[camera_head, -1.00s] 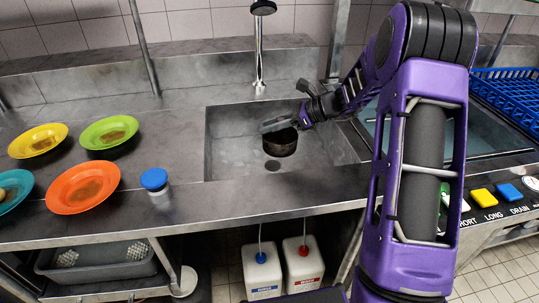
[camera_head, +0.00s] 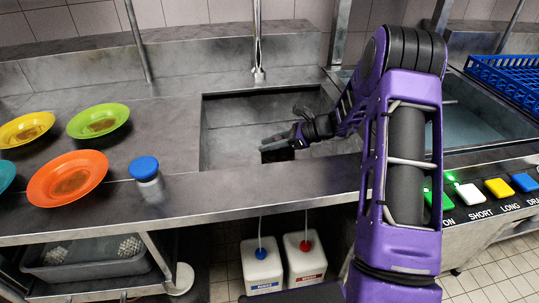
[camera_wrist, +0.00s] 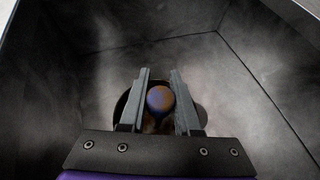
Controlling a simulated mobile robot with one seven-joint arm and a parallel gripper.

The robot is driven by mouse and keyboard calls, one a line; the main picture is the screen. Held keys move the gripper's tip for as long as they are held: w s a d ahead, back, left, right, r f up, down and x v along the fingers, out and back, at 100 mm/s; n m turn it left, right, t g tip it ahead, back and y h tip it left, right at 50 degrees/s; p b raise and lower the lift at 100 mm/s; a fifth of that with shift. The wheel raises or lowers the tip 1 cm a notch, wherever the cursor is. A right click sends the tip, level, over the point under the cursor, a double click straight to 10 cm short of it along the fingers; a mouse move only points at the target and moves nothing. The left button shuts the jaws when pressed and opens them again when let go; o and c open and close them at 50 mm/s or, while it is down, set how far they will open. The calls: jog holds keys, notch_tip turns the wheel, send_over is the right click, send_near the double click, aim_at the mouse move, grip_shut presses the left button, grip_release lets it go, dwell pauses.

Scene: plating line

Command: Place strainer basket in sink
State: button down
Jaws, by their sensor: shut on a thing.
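The strainer basket (camera_head: 278,155) is dark and round, and sits low inside the steel sink (camera_head: 228,142), partly hidden by my gripper and the sink's front edge. My gripper (camera_head: 270,144) reaches into the sink from the right, right over the basket. In the wrist view the two fingers (camera_wrist: 159,95) are shut on the basket's round knob (camera_wrist: 160,98), which looks brownish-blue. The dark basket rim (camera_wrist: 122,104) shows behind and beside the fingers. The drain hole is hidden. I cannot tell whether the basket touches the sink floor.
A tap (camera_head: 258,50) stands behind the sink. Left of it are orange (camera_head: 67,179), green (camera_head: 98,120) and yellow (camera_head: 27,129) plates and a blue-capped jar (camera_head: 147,178). Coloured buttons (camera_head: 498,188) and a blue rack (camera_head: 508,90) are at the right. Two white canisters (camera_head: 262,269) stand below.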

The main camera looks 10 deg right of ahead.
aim_at(269, 152)
jog(key=shift+f, duration=1.75)
jog(key=shift+f+b, duration=0.15)
jog(key=shift+b, duration=0.2)
jog(key=c, duration=0.6)
grip_release()
jog(key=shift+r, duration=0.2)
jog(key=p+v, duration=0.1)
jog(key=v, duration=1.1)
jog(key=shift+d+f, duration=0.1)
